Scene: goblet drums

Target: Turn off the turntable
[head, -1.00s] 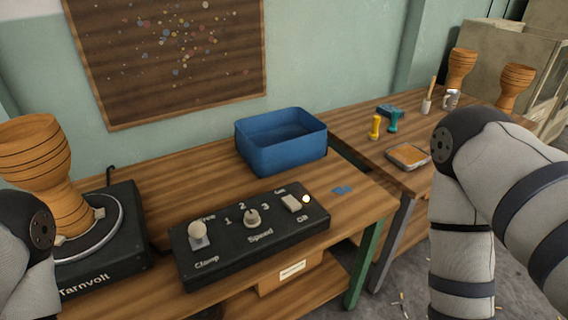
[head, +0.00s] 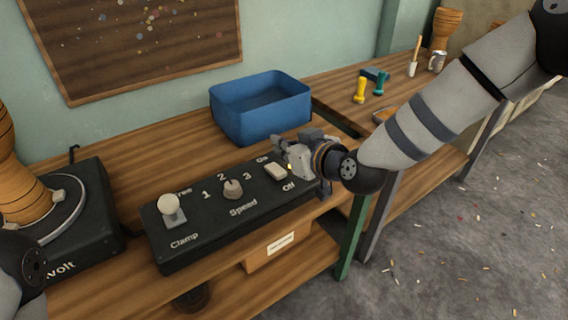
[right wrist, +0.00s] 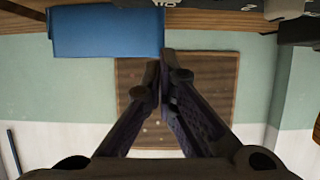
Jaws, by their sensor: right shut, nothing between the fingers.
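The turntable (head: 72,215) is a dark box with a round plate at the left in the head view, with a wooden goblet drum (head: 22,185) on it. The black control box (head: 205,232) stands in front of the blue bin. It carries a clamp lever (head: 170,208), a speed knob (head: 233,188) and a pale On/Off switch (head: 276,171). My right gripper (head: 287,146) is beside the switch, over the right end of the box. Contact cannot be told. Its fingers (right wrist: 163,68) are shut and empty in the right wrist view. My left gripper is out of view.
A blue bin (head: 262,118) stands behind the control box and also shows in the right wrist view (right wrist: 105,32). A second table at the right holds a yellow tool (head: 360,90), a cup (head: 437,61) and another drum (head: 446,28).

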